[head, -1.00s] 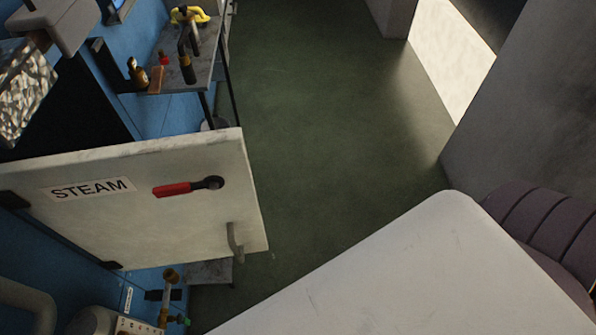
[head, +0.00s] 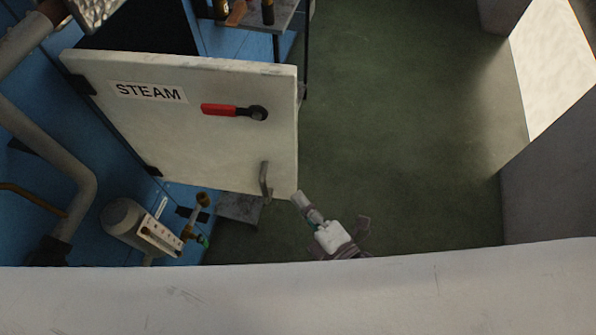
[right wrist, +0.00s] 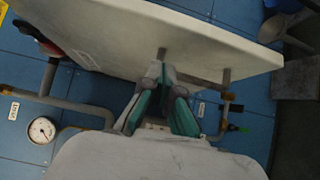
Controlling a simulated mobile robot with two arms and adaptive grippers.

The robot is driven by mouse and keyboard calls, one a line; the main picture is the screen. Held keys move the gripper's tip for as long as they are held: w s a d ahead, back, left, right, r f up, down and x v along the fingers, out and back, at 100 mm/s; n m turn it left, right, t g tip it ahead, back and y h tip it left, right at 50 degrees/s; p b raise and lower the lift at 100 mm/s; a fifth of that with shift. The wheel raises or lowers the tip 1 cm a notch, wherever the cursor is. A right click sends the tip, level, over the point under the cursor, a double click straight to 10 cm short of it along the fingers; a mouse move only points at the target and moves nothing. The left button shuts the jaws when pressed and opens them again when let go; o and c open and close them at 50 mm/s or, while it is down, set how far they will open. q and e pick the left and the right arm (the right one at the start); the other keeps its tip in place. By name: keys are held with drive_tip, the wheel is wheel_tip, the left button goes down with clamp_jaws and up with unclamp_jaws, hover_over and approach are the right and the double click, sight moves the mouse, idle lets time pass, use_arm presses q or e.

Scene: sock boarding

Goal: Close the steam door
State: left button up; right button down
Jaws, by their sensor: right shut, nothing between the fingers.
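The steam door (head: 200,150) is a thick off-white panel with a STEAM label (head: 149,91). It stands open, swung out from the blue wall, with a dark opening behind it. It carries a red-gripped lever (head: 234,111) and a grey pull handle (head: 265,180) near its lower free corner. My right gripper (head: 299,198) is beside that corner, just right of the pull handle. In the right wrist view its fingers (right wrist: 161,70) are shut and empty, in front of the door face and overlapping one end of the pull handle (right wrist: 205,80). Contact cannot be told. My left gripper is not in view.
Pipes (head: 80,170) and a valve with a brass fitting (head: 202,199) are on the blue wall below the door. A pressure gauge (right wrist: 42,130) shows in the right wrist view. A small table (head: 283,15) stands beyond the door. Green floor (head: 400,130) to the right is clear.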

sight(287, 164)
drive_tip(key=w, duration=0.2)
drive_tip(key=w+a+p, duration=0.1)
drive_tip(key=w, duration=0.2)
drive_tip(key=shift+w, duration=0.2)
drive_tip(key=shift+w+d, duration=0.15)
drive_tip(key=shift+w, duration=0.3)
drive_tip(key=shift+w, duration=0.1)
